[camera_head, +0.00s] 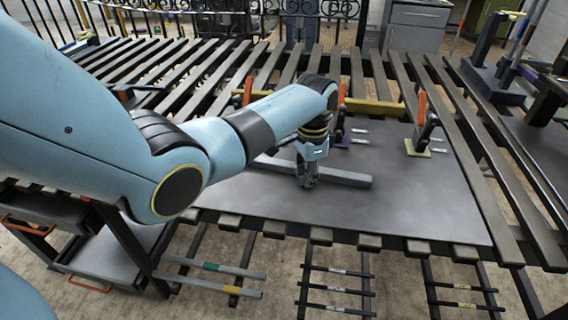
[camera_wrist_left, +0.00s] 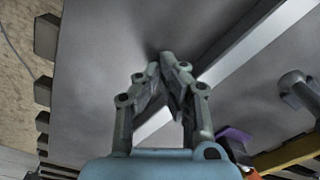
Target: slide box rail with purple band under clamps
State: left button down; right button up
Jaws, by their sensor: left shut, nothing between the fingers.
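A grey box rail (camera_head: 345,178) lies flat on the dark metal plate (camera_head: 400,205), running left to right in front of the clamps. No purple band shows on its visible part; my gripper hides its middle. My left gripper (camera_head: 307,184) is shut and empty, pointing down at the rail. In the left wrist view the shut fingers (camera_wrist_left: 165,62) overlap the rail (camera_wrist_left: 245,55); I cannot tell whether they touch it. Behind the rail stand an orange-handled clamp with a purple base (camera_head: 341,143) and another with a yellow base (camera_head: 416,151). My right gripper is out of view.
A yellow bar (camera_head: 375,107) runs behind the clamps. Another orange-handled clamp (camera_head: 248,91) stands at the left, partly behind my arm. Below the slatted table, rails with teal (camera_head: 211,266) and other bands lie on a lower rack. The plate's front right is clear.

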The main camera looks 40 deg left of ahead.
pick_arm(q)
jog(key=shift+w+a+b, duration=0.6)
jog(key=shift+w+b, duration=0.2)
jog(key=shift+w, duration=0.1)
jog(key=shift+w+a+b, duration=0.55)
jog(key=shift+w+b, duration=0.2)
jog(key=shift+w, duration=0.15)
dwell(0.4)
jog(key=shift+s+d+r+p, duration=0.1)
jog(key=shift+s+d+p, duration=0.3)
jog(key=shift+p, duration=0.4)
jog(key=shift+s+d+p, duration=0.2)
jog(key=shift+s+p, duration=0.35)
jog(key=shift+p, duration=0.15)
jog(key=shift+s+d, duration=0.1)
notch_tip(320, 180, up, 8)
jog(key=p, duration=0.8)
jog(key=shift+p, duration=0.4)
